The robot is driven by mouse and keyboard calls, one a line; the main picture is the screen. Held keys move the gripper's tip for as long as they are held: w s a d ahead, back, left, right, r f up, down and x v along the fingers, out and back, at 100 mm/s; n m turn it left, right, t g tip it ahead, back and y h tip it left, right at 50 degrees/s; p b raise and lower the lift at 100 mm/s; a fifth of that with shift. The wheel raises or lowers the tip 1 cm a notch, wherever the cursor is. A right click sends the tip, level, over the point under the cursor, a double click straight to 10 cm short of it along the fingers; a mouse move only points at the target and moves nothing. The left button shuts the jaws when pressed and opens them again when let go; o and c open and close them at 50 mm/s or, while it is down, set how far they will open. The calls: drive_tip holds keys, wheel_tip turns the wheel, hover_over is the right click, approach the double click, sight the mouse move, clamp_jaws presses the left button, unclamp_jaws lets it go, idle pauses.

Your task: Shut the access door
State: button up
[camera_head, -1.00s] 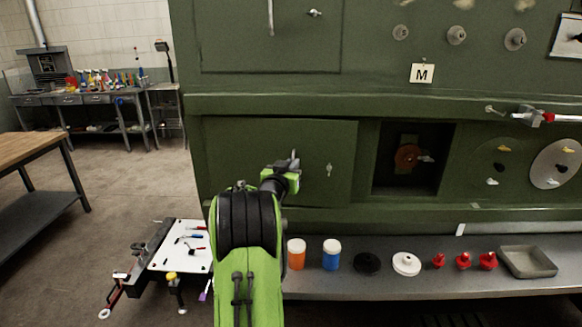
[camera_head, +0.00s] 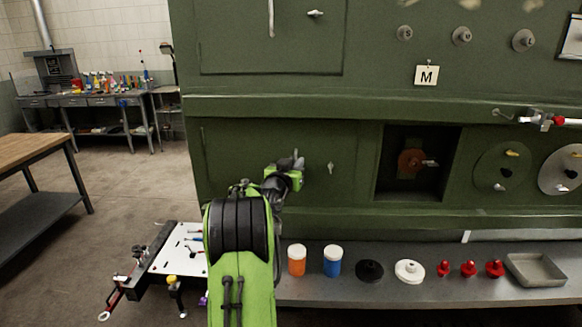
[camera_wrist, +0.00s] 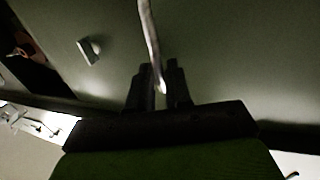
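The access door (camera_head: 240,150) is the flat green lower panel in the head view, left of a dark recess. A small latch (camera_head: 331,168) sits on its right part and also shows in the wrist view (camera_wrist: 88,50). My gripper (camera_head: 297,164) is at the door's pale bar handle. In the wrist view the handle (camera_wrist: 150,35) runs down between my fingers (camera_wrist: 160,75), with little gap on either side. They appear shut on it. How far the door stands open is hard to tell.
The recess (camera_head: 400,190) holds a red-brown wheel. The shelf below (camera_head: 400,290) carries an orange jar (camera_head: 296,262), a blue jar (camera_head: 332,262), discs, red knobs and a grey tray (camera_head: 535,268). A white tool board (camera_head: 172,258) stands left of my arm. Floor at left is clear.

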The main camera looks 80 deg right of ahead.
drive_tip(key=shift+o, duration=1.3)
drive_tip(key=shift+s, duration=0.1)
drive_tip(key=w+a+b, duration=0.2)
drive_tip(key=a+b, duration=0.3)
drive_tip(key=a, duration=1)
drive_tip(key=shift+a, duration=0.3)
drive_tip(key=shift+w, duration=0.1)
